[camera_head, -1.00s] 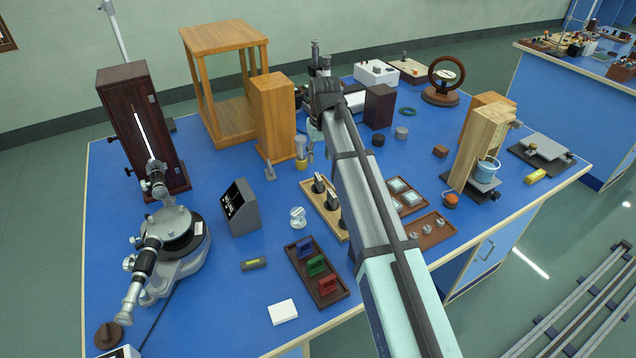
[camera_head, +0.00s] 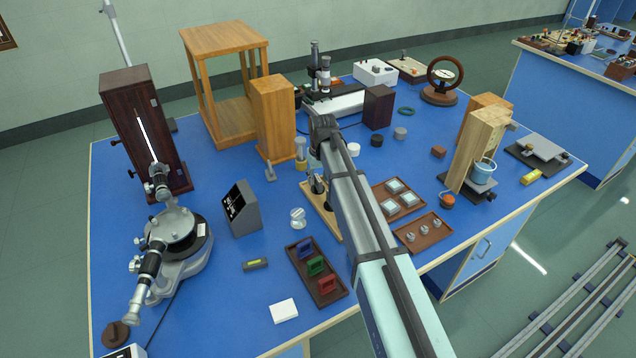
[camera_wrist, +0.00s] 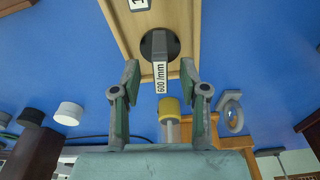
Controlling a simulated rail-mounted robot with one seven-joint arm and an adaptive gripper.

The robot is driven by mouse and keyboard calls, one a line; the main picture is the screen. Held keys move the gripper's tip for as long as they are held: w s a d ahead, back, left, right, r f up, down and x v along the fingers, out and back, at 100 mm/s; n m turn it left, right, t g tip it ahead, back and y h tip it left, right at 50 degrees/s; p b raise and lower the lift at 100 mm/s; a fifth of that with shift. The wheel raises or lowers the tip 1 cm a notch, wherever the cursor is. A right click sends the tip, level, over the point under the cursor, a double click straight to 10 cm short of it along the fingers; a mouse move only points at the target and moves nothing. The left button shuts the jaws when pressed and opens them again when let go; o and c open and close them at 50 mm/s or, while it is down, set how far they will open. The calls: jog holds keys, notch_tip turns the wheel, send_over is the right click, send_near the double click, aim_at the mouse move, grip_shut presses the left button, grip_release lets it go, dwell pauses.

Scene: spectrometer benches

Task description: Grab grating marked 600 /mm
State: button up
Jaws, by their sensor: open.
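The grating marked 600 /mm (camera_wrist: 159,78) shows in the wrist view as a thin upright plate with a white label, on a dark round base in a light wooden holder (camera_wrist: 120,28). My gripper (camera_wrist: 159,72) is open, with one finger on each side of the labelled plate. A gap shows between each finger and the plate, so it is not gripped. In the head view my arm covers most of the wooden holder (camera_head: 331,229) and the gratings in it. My fingertips are hard to make out there.
Another label (camera_wrist: 138,4) shows at the wrist view's top edge. A dark tray with coloured frames (camera_head: 328,298) lies in front, brown trays (camera_head: 416,248) to the right.

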jog(key=shift+f, duration=0.65)
grip_shut()
jog(key=shift+r, duration=0.15)
